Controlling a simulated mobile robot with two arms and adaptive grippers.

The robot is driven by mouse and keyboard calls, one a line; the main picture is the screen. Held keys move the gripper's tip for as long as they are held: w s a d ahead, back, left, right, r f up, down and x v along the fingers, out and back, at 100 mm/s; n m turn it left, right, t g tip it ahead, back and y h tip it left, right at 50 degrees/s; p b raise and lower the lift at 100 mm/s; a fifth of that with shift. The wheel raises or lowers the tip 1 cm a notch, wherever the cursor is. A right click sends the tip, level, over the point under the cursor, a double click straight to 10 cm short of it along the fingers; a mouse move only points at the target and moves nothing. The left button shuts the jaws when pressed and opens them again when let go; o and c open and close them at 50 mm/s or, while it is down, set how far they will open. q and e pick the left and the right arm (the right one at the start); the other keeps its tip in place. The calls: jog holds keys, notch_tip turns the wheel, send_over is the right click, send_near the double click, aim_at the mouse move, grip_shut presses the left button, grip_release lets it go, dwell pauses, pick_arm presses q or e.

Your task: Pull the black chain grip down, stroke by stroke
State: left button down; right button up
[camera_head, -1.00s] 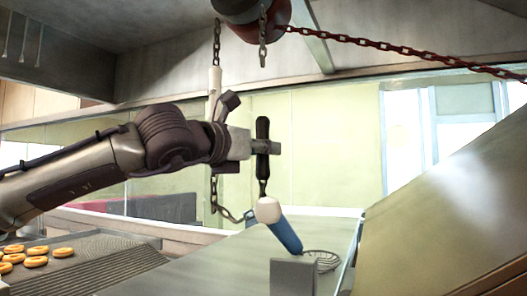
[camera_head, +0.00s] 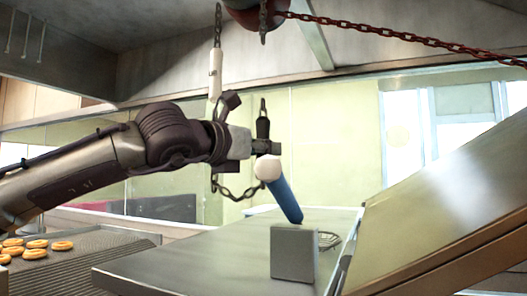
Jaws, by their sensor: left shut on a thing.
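The black chain grip (camera_head: 263,128) is upright near the middle of the view, with a short piece of chain (camera_head: 263,105) above it. My left gripper (camera_head: 265,147) is shut on it, and the jaws hide part of the grip. A slack chain loop (camera_head: 237,194) shows below my gripper. The red and black hoist body (camera_head: 254,14) is cut off by the top edge. My right gripper is not in view.
A blue rod (camera_head: 285,200) with a white ball end leans just below my gripper, above a grey block (camera_head: 293,254) on a metal surface (camera_head: 190,268). A red chain (camera_head: 400,36) runs to the right. Doughnuts (camera_head: 35,244) lie at left. A sloped panel (camera_head: 450,215) fills the right.

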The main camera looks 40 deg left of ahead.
pick_arm(q)
notch_tip(320, 180, up, 16)
jog(key=p, duration=1.1)
jog(key=shift+r, duration=0.2)
notch_tip(320, 180, down, 16)
jog(key=b, duration=1.6)
jog(key=shift+f+b, duration=0.2)
jog(key=shift+b, duration=0.2)
jog(key=shift+f+b, duration=0.35)
jog(key=shift+b, duration=0.05)
jog(key=shift+f, duration=0.2)
jog(key=shift+r, duration=0.15)
